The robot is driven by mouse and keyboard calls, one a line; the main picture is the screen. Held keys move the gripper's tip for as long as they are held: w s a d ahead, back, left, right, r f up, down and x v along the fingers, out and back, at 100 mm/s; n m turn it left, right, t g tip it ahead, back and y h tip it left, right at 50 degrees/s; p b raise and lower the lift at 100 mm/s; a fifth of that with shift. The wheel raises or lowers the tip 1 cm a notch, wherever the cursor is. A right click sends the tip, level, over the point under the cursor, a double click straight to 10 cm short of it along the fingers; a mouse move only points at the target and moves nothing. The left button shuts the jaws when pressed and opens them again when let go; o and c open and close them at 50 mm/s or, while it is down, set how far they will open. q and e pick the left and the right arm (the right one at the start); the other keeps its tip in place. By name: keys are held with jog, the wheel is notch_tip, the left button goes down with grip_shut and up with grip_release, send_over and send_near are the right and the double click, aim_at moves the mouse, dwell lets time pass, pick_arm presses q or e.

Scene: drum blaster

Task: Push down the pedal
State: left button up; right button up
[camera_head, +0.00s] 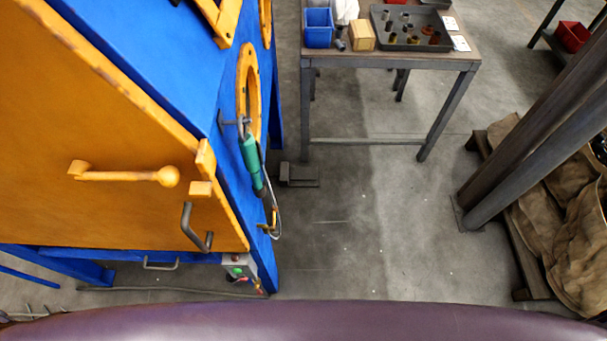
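A small dark grey metal piece that looks like the pedal (303,182) lies low on the floor. It is just right of the blue and orange blaster cabinet (130,120), in front of the table's left legs. I cannot tell from this height whether it is pressed or raised. Neither of my grippers shows in the head view, and nothing is touching the pedal.
A table (390,59) with a blue bin (319,27) and a dark parts tray (412,42) stands behind the pedal. A green-handled tool (251,160) hangs on the cabinet's side. Steel posts (530,130) stand at right. Open concrete floor lies between.

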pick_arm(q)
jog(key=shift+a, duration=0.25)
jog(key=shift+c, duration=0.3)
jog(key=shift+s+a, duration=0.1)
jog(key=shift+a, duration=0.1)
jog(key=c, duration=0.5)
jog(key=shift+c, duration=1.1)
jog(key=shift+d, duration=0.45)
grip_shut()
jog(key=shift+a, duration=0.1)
